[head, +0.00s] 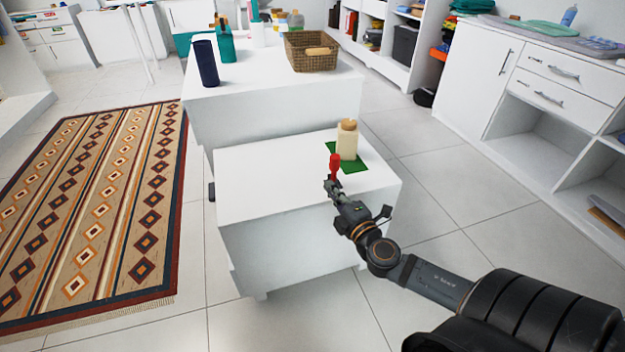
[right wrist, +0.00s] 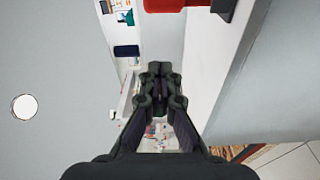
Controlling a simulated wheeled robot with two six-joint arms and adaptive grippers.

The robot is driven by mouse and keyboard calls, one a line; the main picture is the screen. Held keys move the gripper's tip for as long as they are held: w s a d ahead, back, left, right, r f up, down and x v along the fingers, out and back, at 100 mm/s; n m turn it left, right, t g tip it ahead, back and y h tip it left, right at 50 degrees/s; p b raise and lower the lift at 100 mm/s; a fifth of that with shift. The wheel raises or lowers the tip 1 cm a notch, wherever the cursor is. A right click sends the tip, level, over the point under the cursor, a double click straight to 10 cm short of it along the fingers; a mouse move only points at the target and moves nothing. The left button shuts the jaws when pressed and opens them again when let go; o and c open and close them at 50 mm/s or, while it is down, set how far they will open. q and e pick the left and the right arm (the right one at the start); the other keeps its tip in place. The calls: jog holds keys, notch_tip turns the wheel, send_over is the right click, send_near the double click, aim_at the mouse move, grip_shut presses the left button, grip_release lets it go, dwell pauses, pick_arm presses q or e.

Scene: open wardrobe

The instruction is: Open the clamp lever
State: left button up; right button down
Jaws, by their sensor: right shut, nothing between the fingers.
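The clamp lever (head: 335,163) has a red handle and stands upright near the front right edge of the low white table. My right gripper (head: 329,186) is just below and in front of it. In the right wrist view the red handle (right wrist: 176,4) shows at the top edge, cut off, with a dark part to its right. My right gripper (right wrist: 160,88) is shut and empty there, with the red handle apart from its fingertips. The lower part of the clamp is largely hidden behind the gripper in the head view. My left gripper is not in view.
A beige bottle (head: 347,140) stands on a green mat (head: 355,166) close behind the lever. The low white table (head: 270,182) is otherwise clear. A higher white table behind holds a wicker basket (head: 311,52) and a dark blue cylinder (head: 206,63). Open floor lies right.

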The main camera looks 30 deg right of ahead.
aim_at(333, 168)
jog(key=shift+n, duration=0.3)
jog(key=w, duration=0.5)
jog(key=shift+w+d+f, duration=0.1)
jog(key=shift+d+f, duration=0.05)
jog(key=shift+d, duration=0.1)
jog(key=w, duration=0.3)
jog(key=w+p, duration=0.1)
jog(key=shift+w+d, duration=0.15)
jog(key=shift+d, duration=0.1)
jog(key=shift+s+d+f+b, duration=0.15)
jog(key=shift+d+b, duration=0.3)
jog(key=shift+d, duration=0.15)
jog(key=shift+s+d+f+b, duration=0.15)
jog(key=shift+d+b, duration=0.25)
jog(key=shift+d, duration=0.15)
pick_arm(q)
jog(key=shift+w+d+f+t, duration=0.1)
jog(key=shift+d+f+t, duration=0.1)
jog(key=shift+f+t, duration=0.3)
pick_arm(e)
jog(key=shift+s+d+r, duration=0.2)
jog(key=shift+s+d, duration=0.1)
jog(key=shift+d, duration=0.35)
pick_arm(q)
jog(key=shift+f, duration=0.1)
pick_arm(e)
jog(key=shift+w, duration=0.1)
